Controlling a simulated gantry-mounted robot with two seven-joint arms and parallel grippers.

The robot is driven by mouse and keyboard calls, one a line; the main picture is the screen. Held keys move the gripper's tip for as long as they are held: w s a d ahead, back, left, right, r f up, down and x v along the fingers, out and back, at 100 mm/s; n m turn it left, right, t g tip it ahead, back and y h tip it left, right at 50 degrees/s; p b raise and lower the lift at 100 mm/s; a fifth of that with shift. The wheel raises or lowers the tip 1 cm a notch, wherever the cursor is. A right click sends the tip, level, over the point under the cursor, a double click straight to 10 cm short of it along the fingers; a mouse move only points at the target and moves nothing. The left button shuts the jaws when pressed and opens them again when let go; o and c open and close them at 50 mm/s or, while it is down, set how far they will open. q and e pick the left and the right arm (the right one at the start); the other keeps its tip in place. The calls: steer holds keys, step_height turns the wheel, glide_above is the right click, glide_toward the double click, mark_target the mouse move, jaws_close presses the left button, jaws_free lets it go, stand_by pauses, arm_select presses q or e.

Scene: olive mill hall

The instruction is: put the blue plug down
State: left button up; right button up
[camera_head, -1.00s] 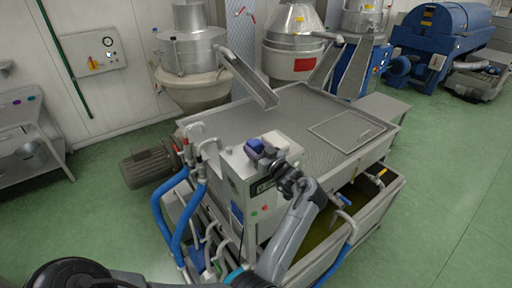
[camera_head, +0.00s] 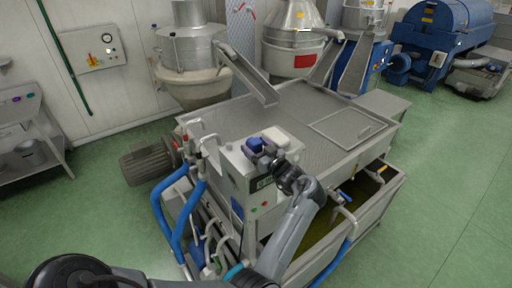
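The blue plug (camera_head: 254,145) is a small dark blue piece at the top of the grey control cabinet (camera_head: 232,164), at the front of the steel machine. My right gripper is not in view.
A white block (camera_head: 276,136) is close behind the gripper on the cabinet. The machine's flat steel lid (camera_head: 300,110) is behind it. Blue hoses (camera_head: 163,215) hang at the left. An open trough (camera_head: 345,215) of greenish liquid is at the right.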

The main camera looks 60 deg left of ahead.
arm_select(q)
steer(key=shift+d+r+p, duration=0.1)
steer(key=shift+r+p, duration=0.45)
steer(key=shift+r, duration=0.2)
steer(key=d+b, duration=0.4)
steer(key=d, duration=0.7)
steer(key=shift+w+d+f, duration=0.15)
steer(key=shift+w+d, duration=0.25)
steer(key=shift+w, duration=0.05)
